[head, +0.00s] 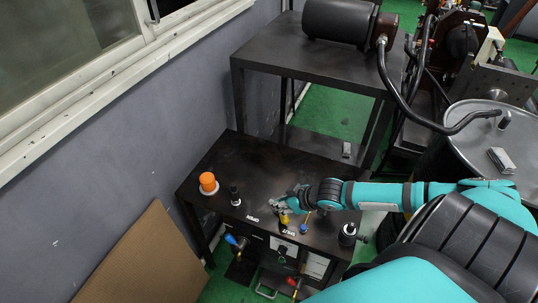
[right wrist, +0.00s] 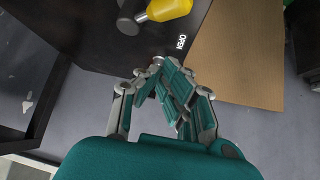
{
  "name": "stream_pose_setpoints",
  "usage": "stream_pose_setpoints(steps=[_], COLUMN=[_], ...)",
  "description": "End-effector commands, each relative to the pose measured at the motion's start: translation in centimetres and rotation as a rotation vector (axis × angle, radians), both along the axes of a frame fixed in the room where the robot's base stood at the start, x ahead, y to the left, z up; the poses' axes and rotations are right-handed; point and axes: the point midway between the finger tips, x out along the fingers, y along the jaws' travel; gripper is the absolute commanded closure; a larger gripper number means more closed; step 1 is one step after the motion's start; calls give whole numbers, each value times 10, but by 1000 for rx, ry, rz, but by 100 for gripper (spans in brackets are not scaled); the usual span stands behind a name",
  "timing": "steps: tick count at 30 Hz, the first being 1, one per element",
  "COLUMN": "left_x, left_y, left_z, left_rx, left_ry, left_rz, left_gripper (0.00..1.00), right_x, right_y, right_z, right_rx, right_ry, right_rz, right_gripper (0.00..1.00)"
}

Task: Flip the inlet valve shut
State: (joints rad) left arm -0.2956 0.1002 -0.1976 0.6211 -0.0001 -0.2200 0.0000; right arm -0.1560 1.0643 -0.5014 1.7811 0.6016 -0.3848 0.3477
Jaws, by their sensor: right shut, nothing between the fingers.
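A yellow-ended valve handle (head: 284,218) stands on the dark fixture table (head: 222,161), near white OPEN and SHUT lettering. I cannot read a name on it that marks it as the inlet valve. The yellow part (right wrist: 169,8) also shows at the top edge of the right wrist view, on a grey fitting, with the OPEN lettering to its right. My right gripper (head: 279,203) is shut and empty just above the table, close to the yellow handle. In the right wrist view its fingertips (right wrist: 155,65) are apart from the yellow part. My left gripper is not in view.
An orange knob (head: 208,182), a black upright fitting (head: 235,195) and a small blue-topped fitting (head: 305,227) stand on the table. A black fitting (head: 348,233) is at its right end. A brown board (head: 143,258) leans at the left. A metal drum (head: 480,135) is at the right.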

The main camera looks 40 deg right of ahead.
Motion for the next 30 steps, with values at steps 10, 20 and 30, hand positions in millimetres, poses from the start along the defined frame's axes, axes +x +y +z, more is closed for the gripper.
stream_pose_setpoints(steps=[10, 20, 30], left_x=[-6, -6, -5], left_y=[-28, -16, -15], left_z=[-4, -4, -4], left_rx=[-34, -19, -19], left_ry=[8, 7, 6], left_rz=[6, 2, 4], left_gripper=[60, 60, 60], right_x=[-12, -12, -13], right_y=[-24, -25, -22], right_z=[29, 30, 29], right_rx=[1, 1, 3], right_ry=[1, 0, 2], right_rz=[0, 0, 2], right_gripper=[100, 100, 100])
